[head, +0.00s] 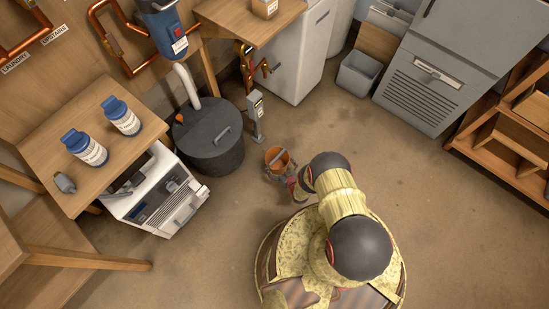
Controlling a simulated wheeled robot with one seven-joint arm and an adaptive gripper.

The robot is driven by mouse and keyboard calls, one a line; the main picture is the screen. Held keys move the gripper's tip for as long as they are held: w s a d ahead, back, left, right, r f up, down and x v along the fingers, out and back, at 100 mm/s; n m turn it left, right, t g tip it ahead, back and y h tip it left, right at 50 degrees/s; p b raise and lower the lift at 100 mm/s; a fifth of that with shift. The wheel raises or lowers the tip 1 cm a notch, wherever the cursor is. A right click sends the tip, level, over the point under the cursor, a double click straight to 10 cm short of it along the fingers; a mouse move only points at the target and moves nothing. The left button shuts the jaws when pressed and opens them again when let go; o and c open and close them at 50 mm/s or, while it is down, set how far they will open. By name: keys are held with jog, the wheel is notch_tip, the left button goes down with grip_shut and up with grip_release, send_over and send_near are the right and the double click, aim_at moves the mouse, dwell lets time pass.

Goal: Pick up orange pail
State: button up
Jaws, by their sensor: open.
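The orange pail (271,155) is small and sits on the concrete floor near the middle of the head view. It is to the right of a dark round lidded bin. My arm reaches down from the right, and my gripper (281,170) is at the near side of the pail, overlapping it in this view. The gripper is open. Its fingers are small and partly hidden by my wrist, so I cannot tell whether they touch the pail or stand around its rim. The pail's lower near side is hidden.
The dark lidded bin (208,139) stands left of the pail. A grey post (255,117) rises behind it. A white appliance (162,195) and a wooden table (90,185) with blue-capped jars are at left. A grey bin (358,74) stands at the back. Floor to the right is clear.

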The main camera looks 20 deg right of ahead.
jog(key=shift+c, duration=0.3)
jog(key=shift+c, duration=1.2)
jog(key=c, duration=0.6)
jog(key=shift+c, duration=0.3)
jog(key=shift+r, duration=0.15)
